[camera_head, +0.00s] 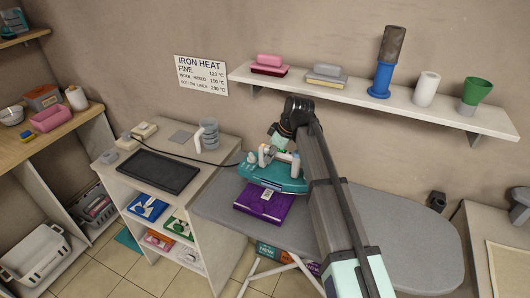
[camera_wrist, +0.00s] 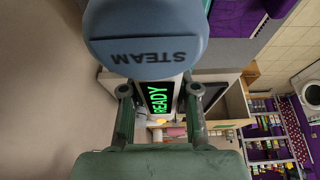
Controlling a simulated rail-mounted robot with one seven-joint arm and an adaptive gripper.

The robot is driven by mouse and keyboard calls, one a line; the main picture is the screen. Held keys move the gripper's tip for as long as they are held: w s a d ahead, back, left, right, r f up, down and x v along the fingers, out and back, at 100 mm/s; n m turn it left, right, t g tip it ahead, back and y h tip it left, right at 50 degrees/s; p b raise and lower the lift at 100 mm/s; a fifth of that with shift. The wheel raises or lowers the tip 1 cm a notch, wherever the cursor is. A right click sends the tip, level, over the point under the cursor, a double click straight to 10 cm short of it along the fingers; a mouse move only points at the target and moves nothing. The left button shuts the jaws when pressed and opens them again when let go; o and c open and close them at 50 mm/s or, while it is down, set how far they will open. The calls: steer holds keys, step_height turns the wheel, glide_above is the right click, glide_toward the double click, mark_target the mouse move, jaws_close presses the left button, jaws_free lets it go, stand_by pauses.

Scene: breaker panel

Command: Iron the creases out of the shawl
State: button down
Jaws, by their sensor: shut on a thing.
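The shawl (camera_head: 262,207) is a folded purple cloth with a pale label on top, lying on the grey ironing board (camera_head: 415,245). The teal iron (camera_head: 272,178) is at the shawl's far edge, partly covering it; I cannot tell whether its sole touches the cloth. My gripper (camera_head: 283,158) is shut on the iron from above. In the wrist view my gripper's fingers (camera_wrist: 160,108) stand on either side of the iron's handle, beside a green READY display (camera_wrist: 158,98) and a blue STEAM button (camera_wrist: 147,45). Purple cloth shows at the upper right there.
A wall sign (camera_head: 201,75) lists iron heats: fine 120, wool mixed 150, cotton linen 200 °C. A cabinet with a dark pad (camera_head: 158,171) stands left of the board. The board's right part is clear.

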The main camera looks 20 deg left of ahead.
mark_target(285, 152)
steer(key=shift+s+d+f, duration=0.1)
steer(key=shift+d, duration=0.95)
steer(key=shift+d+f, duration=0.1)
steer(key=shift+d, duration=0.95)
steer(key=shift+r, duration=0.1)
steer(key=shift+r+p, duration=0.45)
steer(key=shift+r, duration=0.25)
steer(key=shift+a+r+p, duration=0.1)
steer(key=shift+r+p, duration=0.75)
steer(key=shift+r, duration=1)
